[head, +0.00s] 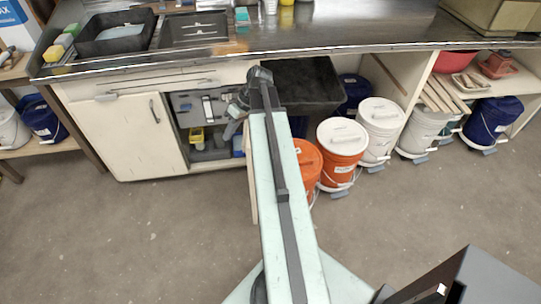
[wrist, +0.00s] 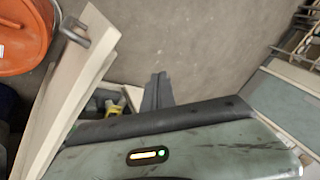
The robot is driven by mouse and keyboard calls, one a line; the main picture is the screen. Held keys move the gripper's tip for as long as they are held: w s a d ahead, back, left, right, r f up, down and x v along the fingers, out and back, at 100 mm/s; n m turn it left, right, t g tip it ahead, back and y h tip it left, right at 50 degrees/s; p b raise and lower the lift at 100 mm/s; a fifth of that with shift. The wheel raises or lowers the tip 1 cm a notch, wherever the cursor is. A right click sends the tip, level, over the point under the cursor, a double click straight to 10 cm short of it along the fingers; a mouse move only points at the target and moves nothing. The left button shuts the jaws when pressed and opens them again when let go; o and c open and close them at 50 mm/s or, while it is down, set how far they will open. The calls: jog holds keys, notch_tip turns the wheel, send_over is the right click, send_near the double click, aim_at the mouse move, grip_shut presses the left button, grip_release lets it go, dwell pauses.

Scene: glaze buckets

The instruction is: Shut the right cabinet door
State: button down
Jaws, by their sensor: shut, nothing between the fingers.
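The right cabinet door (head: 252,190) stands open, swung out from the cabinet under the counter. In the head view it is seen nearly edge-on and partly hidden by my arm. In the wrist view the pale door (wrist: 62,95) runs slantwise at the left, with its grey handle (wrist: 75,31) near the upper end. My gripper (head: 231,130) is shut and empty in front of the open compartment (head: 205,105), left of the door. In the wrist view my gripper (wrist: 158,80) points at the floor, apart from the door, on the side away from the orange bucket.
The left cabinet door (head: 125,135) is shut. Yellow and grey items (head: 197,137) show inside the compartment. An orange bucket (head: 307,165) stands close beyond the open door, and more lidded buckets (head: 380,115) line the right. The floor (head: 130,230) in front is clear.

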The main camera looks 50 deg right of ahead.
jog(key=s+d+f+m+t+h+b, duration=0.1)
jog(key=s+d+f+m+t+b, duration=0.2)
jog(key=s+d, duration=1.4)
jog(key=w+a+r+b+x, duration=0.1)
jog(key=w+b+x, duration=0.1)
jog(key=b+x, duration=0.6)
jog(key=shift+x, duration=1.9)
jog(key=shift+w, duration=0.1)
